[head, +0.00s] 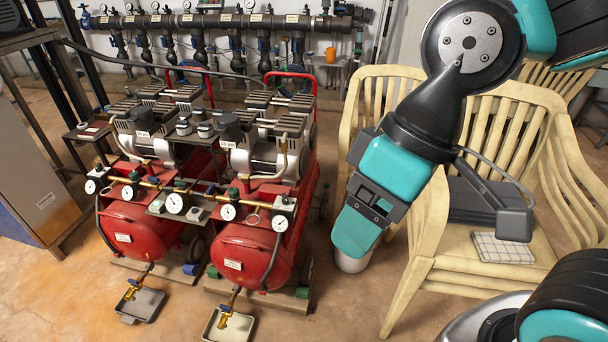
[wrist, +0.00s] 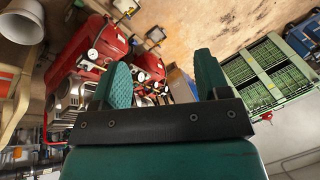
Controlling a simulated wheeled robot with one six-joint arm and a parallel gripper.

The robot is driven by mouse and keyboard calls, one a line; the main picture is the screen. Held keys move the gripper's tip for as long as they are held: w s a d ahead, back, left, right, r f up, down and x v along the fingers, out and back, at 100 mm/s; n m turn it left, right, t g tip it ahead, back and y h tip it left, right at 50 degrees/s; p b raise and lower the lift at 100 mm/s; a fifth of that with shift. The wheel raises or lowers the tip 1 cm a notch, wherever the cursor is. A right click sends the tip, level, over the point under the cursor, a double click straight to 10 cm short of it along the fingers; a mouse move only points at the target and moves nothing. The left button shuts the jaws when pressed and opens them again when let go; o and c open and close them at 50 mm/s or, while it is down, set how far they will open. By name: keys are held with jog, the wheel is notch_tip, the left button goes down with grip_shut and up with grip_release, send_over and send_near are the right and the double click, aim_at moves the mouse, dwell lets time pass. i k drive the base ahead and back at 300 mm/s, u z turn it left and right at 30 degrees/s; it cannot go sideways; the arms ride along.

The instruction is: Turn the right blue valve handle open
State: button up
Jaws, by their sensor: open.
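My gripper (wrist: 165,66) is open, with two teal fingers apart and nothing held between them in the wrist view. In the head view my gripper (head: 358,228) hangs between the red compressors and the cream chair; its fingertips cannot be made out there. A dark pipe manifold (head: 225,20) runs along the back wall, far from my gripper. A blue wheel-like handle (head: 84,12) shows at its left end.
Two red compressors (head: 245,250) with gauges and brass fittings stand between my arm and the manifold. A cream chair (head: 425,235) holding a dark case (head: 480,205) stands at right. A green crate (wrist: 270,70) shows in the wrist view. Open floor (head: 60,305) lies at front left.

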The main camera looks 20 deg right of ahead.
aim_at(210, 191)
jog(key=u, duration=0.4)
jog(key=i, duration=1.35)
jog(key=u, duration=0.1)
